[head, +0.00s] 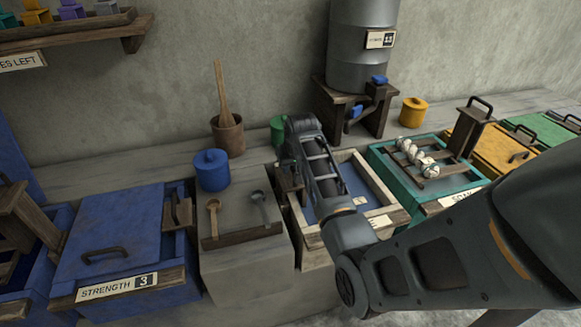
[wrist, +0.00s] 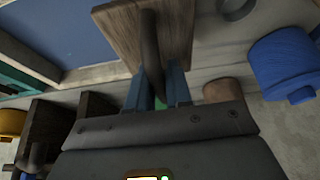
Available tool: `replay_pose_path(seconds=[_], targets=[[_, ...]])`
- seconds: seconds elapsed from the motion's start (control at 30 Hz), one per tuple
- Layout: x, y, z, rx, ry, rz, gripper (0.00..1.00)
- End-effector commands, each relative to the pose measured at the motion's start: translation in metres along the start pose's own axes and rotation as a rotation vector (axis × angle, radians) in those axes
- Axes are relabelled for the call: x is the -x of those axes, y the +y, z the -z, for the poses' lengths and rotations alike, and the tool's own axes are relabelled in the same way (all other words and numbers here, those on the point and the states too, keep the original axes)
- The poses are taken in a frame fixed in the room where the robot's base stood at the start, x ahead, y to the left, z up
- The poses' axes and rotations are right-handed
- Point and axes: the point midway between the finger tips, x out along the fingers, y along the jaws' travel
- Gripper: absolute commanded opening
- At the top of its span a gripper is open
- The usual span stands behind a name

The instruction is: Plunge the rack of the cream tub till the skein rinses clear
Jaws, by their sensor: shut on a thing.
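The cream tub (head: 299,216) stands mid-bench in the head view, partly behind my arm, with blue liquid (head: 357,186) inside. Its rim (wrist: 32,62) and the blue liquid (wrist: 70,30) also show at the upper left of the wrist view. The rack shows as a wooden board (wrist: 178,30) with a dark bar handle (wrist: 150,50). My gripper (wrist: 160,92) is shut on that handle; in the head view my gripper (head: 291,182) is at the tub's left side. I cannot see the skein or tell how deep the rack sits.
A teal tub (head: 378,165) with pale skeins (head: 416,156) stands right of the cream tub. Left are a ledge with two spoons (head: 213,212), a blue pot (head: 211,171) and a lidded blue tub (head: 115,230). A metal drum (head: 360,50) stands behind.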

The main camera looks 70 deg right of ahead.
Motion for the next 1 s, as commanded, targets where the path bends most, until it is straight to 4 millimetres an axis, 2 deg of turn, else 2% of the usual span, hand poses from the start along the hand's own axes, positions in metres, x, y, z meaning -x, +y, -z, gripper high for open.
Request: replay_pose_path(seconds=[0.1, 1.0], targets=[[0.013, 0.002, 0.006, -0.002, -0.002, -0.003, 0.0], [0.081, 0.001, 0.039, -0.002, 0.001, -0.001, 0.0]])
